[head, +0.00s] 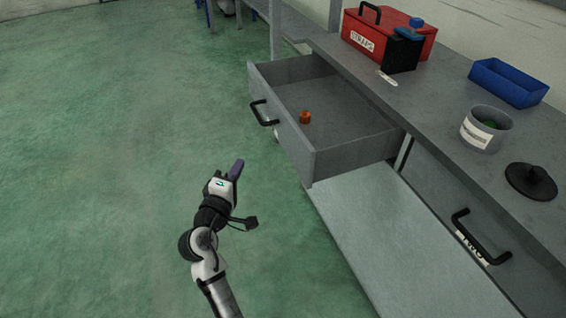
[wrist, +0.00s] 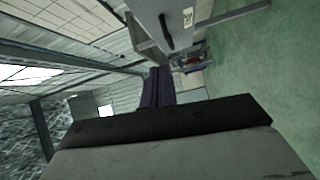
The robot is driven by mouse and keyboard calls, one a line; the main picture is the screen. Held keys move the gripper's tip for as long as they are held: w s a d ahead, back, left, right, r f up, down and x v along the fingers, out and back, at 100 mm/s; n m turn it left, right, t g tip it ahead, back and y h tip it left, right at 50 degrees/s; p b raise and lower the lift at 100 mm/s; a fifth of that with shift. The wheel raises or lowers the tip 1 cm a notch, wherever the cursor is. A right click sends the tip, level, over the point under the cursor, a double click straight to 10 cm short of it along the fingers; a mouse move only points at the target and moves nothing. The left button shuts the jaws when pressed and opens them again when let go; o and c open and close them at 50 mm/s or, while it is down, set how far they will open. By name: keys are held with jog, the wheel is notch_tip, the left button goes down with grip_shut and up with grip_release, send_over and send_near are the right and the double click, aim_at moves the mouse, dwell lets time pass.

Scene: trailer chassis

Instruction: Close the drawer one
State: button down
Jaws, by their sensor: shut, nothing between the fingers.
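The grey drawer (head: 290,142) with a black handle (head: 262,113) stands pulled out of the bench in the head view. A small orange object (head: 305,117) lies inside it. A second drawer (head: 435,200) with a black handle (head: 481,237), at the lower right, is flush with the bench front. My gripper (head: 237,166) is shut and empty, in front of the open drawer, below and left of its handle in the picture, not touching it. The wrist view shows the shut fingers (wrist: 157,86) and a grey drawer-like box with a dark handle (wrist: 166,31) beyond them.
On the benchtop (head: 440,95) stand a red toolbox (head: 385,32), a blue tray (head: 508,82), a grey pot (head: 486,128) and a black round object (head: 531,181). A light lower shelf (head: 385,235) lies below the drawer. The green floor (head: 110,150) at left is clear.

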jog(key=shift+g+h, duration=0.5)
jog(key=shift+h, duration=0.3)
jog(key=shift+w+d+f+p, duration=0.55)
jog(key=shift+w+d, duration=0.9)
jog(key=shift+d, duration=0.55)
jog(key=shift+w+d+f+p, duration=0.4)
jog(key=shift+w+d+p, duration=0.25)
jog(key=shift+w+d, duration=1.05)
jog(key=shift+w+d+f+p, duration=0.55)
jog(key=shift+w+d, duration=0.65)
jog(key=shift+d, duration=1.05)
jog(key=shift+r, duration=0.1)
